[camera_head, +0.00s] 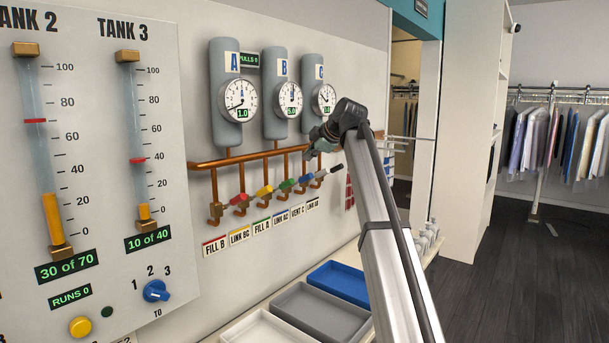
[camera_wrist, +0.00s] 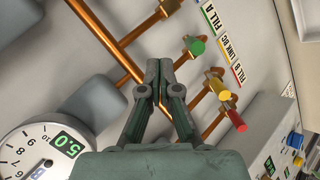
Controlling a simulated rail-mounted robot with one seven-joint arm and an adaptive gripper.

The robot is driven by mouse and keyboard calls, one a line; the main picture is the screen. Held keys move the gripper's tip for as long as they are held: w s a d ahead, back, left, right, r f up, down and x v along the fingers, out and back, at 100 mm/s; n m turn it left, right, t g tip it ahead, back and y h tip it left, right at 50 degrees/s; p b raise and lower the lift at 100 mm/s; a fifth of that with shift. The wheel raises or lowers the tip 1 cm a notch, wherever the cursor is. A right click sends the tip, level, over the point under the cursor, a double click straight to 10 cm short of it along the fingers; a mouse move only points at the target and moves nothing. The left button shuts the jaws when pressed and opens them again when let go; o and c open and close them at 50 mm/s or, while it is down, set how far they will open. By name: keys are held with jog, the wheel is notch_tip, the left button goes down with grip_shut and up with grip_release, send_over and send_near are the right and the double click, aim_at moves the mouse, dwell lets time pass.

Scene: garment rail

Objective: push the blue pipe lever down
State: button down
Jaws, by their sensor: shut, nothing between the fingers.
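The blue pipe lever (camera_head: 305,180) is in the head view, in the row of coloured levers on the copper pipes below the gauges. It sits between the green lever (camera_head: 287,185) and a grey lever with a dark tip (camera_head: 334,169). My gripper (camera_head: 313,148) is shut and empty, up by the horizontal copper pipe, above and apart from the blue lever. In the wrist view my closed fingertips (camera_wrist: 158,64) lie in front of a copper pipe. The green lever (camera_wrist: 194,46) shows there, but I cannot make out the blue pipe lever.
Red (camera_head: 240,199) and yellow (camera_head: 265,191) levers stand left of the green one. Tanks and gauges (camera_head: 238,100) hang above the pipes. A blue tray (camera_head: 340,282) and a grey tray (camera_head: 308,312) lie below. A tank panel (camera_head: 95,160) with a blue knob (camera_head: 156,291) is at left.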

aim_at(301, 180)
dwell(0.3)
jog(key=w+a+f+p, duration=0.2)
jog(key=w+f+p, duration=0.1)
jog(key=w+f, duration=0.5)
jog(key=shift+w+p, duration=0.15)
jog(key=shift+p, duration=0.2)
jog(key=shift+a+f, duration=0.1)
dwell(0.4)
